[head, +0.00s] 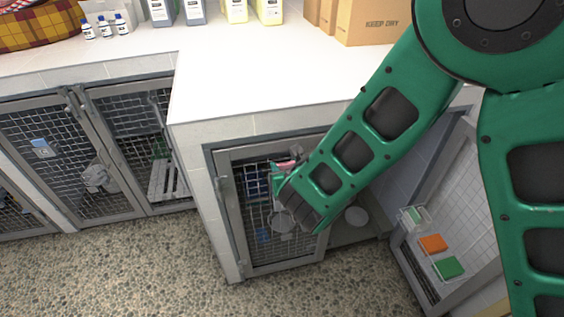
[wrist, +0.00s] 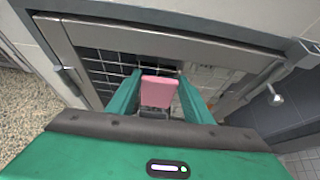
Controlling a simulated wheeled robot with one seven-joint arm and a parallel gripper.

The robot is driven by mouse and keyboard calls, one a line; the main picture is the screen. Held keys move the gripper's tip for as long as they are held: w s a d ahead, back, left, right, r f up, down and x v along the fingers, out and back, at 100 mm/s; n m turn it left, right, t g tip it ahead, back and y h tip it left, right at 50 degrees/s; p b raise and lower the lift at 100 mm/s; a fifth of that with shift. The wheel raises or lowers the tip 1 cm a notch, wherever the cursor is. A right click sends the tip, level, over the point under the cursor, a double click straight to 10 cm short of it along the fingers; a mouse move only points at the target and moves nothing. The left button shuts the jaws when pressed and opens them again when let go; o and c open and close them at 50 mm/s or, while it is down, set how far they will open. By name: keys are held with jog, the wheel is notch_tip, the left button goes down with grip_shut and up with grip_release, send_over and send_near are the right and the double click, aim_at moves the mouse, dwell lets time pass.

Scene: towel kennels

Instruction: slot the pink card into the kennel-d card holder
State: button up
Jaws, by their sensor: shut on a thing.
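The pink card (wrist: 158,88) is between the two green fingers of my gripper (wrist: 158,78), which is shut on it. A small grey piece sits just below the card in the wrist view; I cannot tell whether it is a card holder or whether the card touches it. In the head view my gripper (head: 284,172) is at the upper part of the middle mesh kennel door (head: 236,222), with a sliver of the pink card (head: 284,165) showing. My arm hides part of this door. No kennel letter is readable, so I cannot tell which is kennel-d.
A left mesh door bears a blue card (head: 40,144). The white counter (head: 255,80) overhangs the kennels, with bottles and boxes at its back. The speckled floor in front is clear.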

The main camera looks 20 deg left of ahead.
jog(key=shift+f, duration=2.2)
jog(key=shift+f, duration=0.15)
jog(key=shift+f, duration=2.7)
dwell(0.6)
jog(key=o, duration=1.4)
